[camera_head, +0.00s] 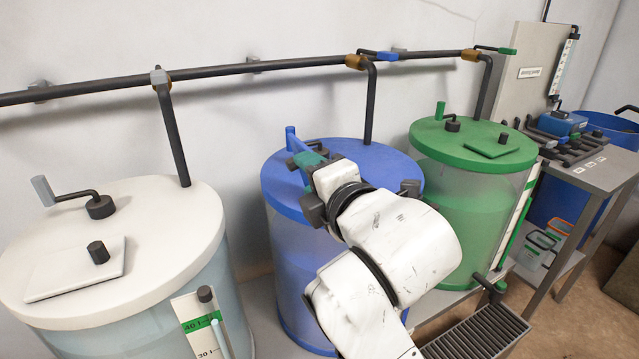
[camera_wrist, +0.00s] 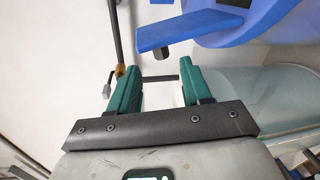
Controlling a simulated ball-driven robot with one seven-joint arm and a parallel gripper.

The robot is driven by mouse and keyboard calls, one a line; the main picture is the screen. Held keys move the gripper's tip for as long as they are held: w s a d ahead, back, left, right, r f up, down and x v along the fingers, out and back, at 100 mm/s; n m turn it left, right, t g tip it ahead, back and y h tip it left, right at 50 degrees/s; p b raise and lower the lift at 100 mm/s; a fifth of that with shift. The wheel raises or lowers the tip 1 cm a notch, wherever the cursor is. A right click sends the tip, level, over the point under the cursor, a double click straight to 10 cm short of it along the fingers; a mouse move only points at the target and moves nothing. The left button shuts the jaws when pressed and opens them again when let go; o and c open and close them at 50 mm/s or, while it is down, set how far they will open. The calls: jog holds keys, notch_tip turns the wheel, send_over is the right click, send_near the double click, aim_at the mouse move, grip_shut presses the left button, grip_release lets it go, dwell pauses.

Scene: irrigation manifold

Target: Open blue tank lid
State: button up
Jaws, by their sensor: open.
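The blue tank (camera_head: 295,262) stands mid-picture in the head view, with a round blue top (camera_head: 365,153). I cannot tell whether anything touches.
A white tank (camera_head: 150,215) with a crank and square lid stands left. A green tank (camera_head: 465,210) stands right. A grey table (camera_head: 600,175) is far right.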

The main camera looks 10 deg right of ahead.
jog(key=shift+v, duration=1.25)
jog(key=s+d+f+m+g+h, duration=0.15)
jog(key=s+d+f+m, duration=0.3)
jog(key=f, duration=0.45)
jog(key=s+d+f+m+g+h+p, duration=0.1)
jog(key=s+d+f+m+g, duration=0.2)
jog(key=f+m, duration=0.35)
jog(key=s+d+f+m+g+h, duration=0.1)
jog(key=s+d+f+m+g, duration=0.25)
jog(key=f, duration=0.65)
jog(key=s+d+f+m+g, duration=0.2)
jog(key=s+d+f+m, duration=0.1)
jog(key=s, duration=0.5)
jog(key=s+d+f+m+g+p, duration=0.1)
jog(key=s+d+f+m+g, duration=0.1)
jog(key=s+f, duration=0.4)
jog(key=s+d+f+m+g+h, duration=0.1)
jog(key=s+d+f+m, duration=0.3)
jog(key=s, duration=0.5)
jog(key=shift+s+f+g, duration=0.4)
jog(key=shift+f+g, duration=0.15)
jog(key=shift+g, duration=0.25)
jog(key=shift+m, duration=0.25)
